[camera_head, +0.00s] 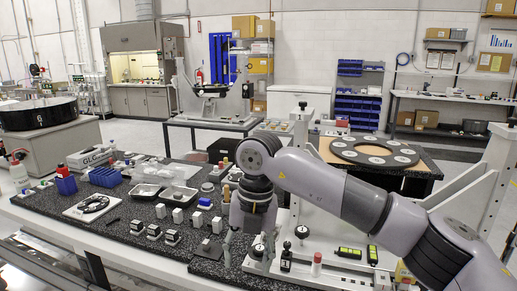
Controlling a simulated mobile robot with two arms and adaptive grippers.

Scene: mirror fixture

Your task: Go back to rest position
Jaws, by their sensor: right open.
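My right gripper (247,250) points down over the table, just left of the white fixture (345,264). Its fingers are apart, and I see nothing held between them. My right arm comes in from the right and crosses in front of the fixture, hiding part of it. Black knobs (302,232) stand on the fixture near the gripper. My left gripper is not in view.
A dark speckled tabletop (130,235) holds small white blocks (178,215), clear trays (178,196) and blue bins (105,177) left of my gripper. A large ring plate with white discs (374,152) lies behind my arm. Yellow-and-black levels (349,253) lie on the fixture.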

